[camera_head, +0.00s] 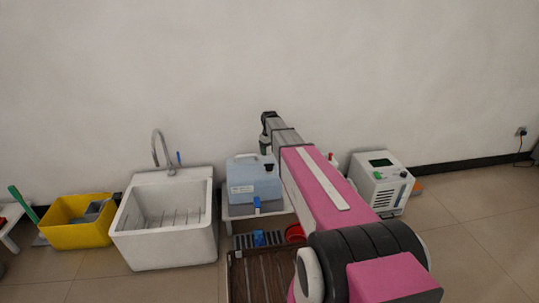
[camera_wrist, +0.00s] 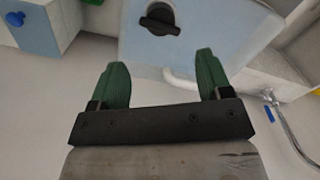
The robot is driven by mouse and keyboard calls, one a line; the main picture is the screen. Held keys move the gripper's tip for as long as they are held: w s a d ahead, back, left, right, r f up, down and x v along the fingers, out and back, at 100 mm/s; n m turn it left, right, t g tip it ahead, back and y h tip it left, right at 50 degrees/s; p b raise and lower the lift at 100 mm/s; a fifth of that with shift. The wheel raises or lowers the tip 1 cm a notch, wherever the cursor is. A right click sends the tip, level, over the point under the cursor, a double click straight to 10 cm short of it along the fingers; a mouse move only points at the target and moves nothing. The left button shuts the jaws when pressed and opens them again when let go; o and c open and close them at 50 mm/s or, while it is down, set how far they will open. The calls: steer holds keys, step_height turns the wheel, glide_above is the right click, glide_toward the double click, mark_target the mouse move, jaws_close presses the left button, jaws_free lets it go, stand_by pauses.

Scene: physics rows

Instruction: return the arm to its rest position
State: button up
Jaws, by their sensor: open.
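My gripper (camera_wrist: 158,82) shows in the wrist view with two green fingers spread well apart and nothing between them. In the head view my pink and black arm reaches forward toward the wall, and the gripper at its far end (camera_head: 266,138) is mostly hidden by the arm. A light blue jug (camera_head: 252,184) stands on a low white stand just left of the arm's far end. The jug (camera_wrist: 215,35) with its black cap also fills the upper wrist view, beyond the fingertips. I cannot tell the exact gap.
A white sink (camera_head: 165,250) with a tall faucet (camera_head: 155,150) and a yellow bin (camera_head: 78,235) stand at left. A white machine (camera_head: 381,182) stands right of the arm. A brown slatted platform (camera_head: 255,275) and a red bowl (camera_head: 295,233) lie below. The floor at far right is clear.

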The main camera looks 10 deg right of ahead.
steer(key=s+m, duration=0.5)
steer(key=s, duration=2.8)
steer(key=shift+m, duration=0.3)
steer(key=shift+s+f, duration=0.1)
